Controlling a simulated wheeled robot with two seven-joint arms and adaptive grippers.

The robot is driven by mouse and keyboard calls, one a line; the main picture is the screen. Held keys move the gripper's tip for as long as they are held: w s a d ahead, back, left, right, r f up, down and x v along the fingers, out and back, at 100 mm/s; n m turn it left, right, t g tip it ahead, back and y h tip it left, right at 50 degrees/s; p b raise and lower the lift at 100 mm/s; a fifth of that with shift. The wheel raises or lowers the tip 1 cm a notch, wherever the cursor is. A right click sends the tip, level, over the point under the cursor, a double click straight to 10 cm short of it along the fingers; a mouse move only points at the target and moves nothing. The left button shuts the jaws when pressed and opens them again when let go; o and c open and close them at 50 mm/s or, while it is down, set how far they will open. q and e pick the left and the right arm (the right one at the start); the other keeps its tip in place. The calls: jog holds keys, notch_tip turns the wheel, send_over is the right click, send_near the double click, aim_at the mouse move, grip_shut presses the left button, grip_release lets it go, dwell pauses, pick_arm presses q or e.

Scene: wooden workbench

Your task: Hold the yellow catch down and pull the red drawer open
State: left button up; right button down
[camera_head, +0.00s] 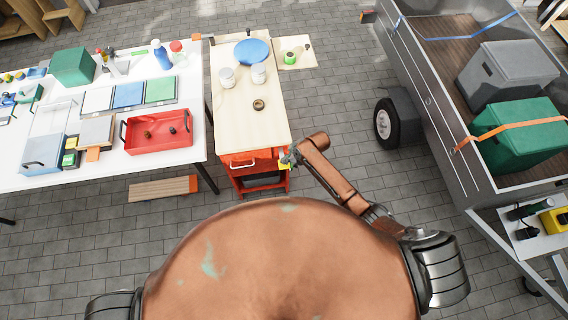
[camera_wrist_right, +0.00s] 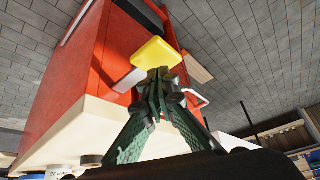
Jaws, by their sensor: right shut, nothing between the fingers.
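The red drawer (camera_head: 264,154) is at the front of the red workbench cabinet (camera_wrist_right: 70,75), under the wooden top. Its pale handle (camera_head: 243,164) shows at the left of the drawer front; I cannot tell whether the drawer is fully closed. The yellow catch (camera_head: 284,167) is at the front's right end and shows large in the right wrist view (camera_wrist_right: 155,53). My right gripper (camera_head: 290,159) is shut and empty, its fingertips (camera_wrist_right: 158,76) at the catch, seemingly touching it. The fingers partly hide the catch in the head view. My left gripper is not in view.
The wooden top (camera_head: 240,115) holds a blue bowl (camera_head: 252,51), two white cans and a dark ring. A white table (camera_head: 190,90) with a red tray (camera_head: 157,146) stands left. A trailer (camera_head: 440,110) stands right.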

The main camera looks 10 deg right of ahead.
jog(key=shift+f, duration=0.1)
dwell(0.5)
jog(key=shift+f+b, duration=0.85)
jog(key=shift+f, duration=0.5)
jog(key=shift+w+f+b, duration=0.1)
jog(key=shift+f+b, duration=0.4)
jog(key=shift+f, duration=0.35)
